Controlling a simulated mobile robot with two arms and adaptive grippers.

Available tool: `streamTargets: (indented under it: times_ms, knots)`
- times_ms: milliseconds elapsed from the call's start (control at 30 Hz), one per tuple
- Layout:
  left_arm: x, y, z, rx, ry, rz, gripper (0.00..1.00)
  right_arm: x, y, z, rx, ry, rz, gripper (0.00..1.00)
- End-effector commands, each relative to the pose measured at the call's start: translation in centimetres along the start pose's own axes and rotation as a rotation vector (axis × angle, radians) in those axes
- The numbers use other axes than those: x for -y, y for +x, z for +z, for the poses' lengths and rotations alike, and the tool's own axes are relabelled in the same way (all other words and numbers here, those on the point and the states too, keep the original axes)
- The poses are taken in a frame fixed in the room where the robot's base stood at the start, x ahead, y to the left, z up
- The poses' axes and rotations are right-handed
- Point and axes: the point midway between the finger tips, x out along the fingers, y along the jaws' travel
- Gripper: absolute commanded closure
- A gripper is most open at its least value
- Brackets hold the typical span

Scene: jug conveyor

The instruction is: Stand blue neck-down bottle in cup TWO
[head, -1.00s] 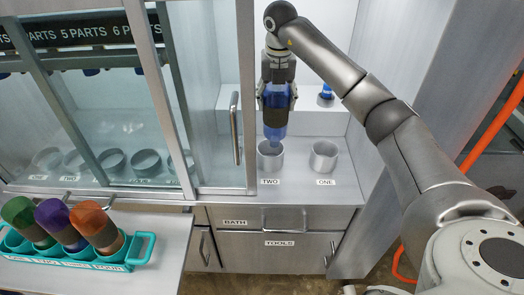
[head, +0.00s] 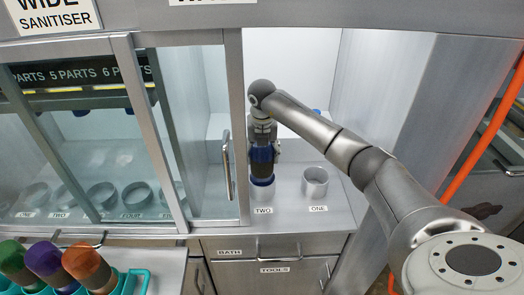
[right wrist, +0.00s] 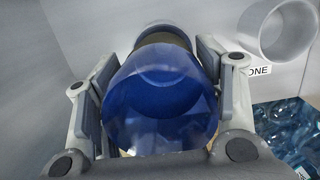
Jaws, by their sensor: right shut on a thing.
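The blue bottle (head: 262,170) is upright, neck-down, in my right gripper (head: 263,154). In the right wrist view the fingers press both sides of the blue bottle (right wrist: 160,105). Its blue shoulder sits at the rim of the metal cup TWO (head: 263,194), and its neck is hidden, apparently inside the cup. Whether the bottle rests on the cup cannot be told. Cup ONE (head: 315,182) stands empty to the right; it also shows in the right wrist view (right wrist: 285,35). My left gripper is not in view.
A sliding glass door with a handle (head: 227,166) stands close left of the bottle. Behind the glass are several metal cups. A teal rack (head: 134,283) with green, purple and orange bottles is at lower left. A cabinet wall (head: 385,110) bounds the right.

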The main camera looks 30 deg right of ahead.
Motion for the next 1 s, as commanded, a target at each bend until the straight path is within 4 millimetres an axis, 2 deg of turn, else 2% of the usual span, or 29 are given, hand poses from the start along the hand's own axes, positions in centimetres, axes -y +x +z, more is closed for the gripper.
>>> streamTargets:
  times_ms: [100,300,333,467,833,1000]
  knots:
    - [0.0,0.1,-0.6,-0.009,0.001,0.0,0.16,0.0,-0.1,0.1,0.002,0.001,0.001,0.62]
    - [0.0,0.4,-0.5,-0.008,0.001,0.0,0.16,0.0,0.4,0.0,0.001,0.001,0.0,0.62]
    - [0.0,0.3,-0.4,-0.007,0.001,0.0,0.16,0.0,0.3,0.0,0.001,0.001,0.001,0.34]
    - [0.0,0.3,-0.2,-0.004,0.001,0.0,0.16,0.0,0.3,0.0,0.001,0.001,0.0,0.18]
    - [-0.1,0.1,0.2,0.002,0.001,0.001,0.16,0.0,0.0,0.0,0.001,0.001,0.0,0.17]
    - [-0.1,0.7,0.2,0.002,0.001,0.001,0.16,0.0,-1.7,0.2,0.005,0.002,0.002,0.17]
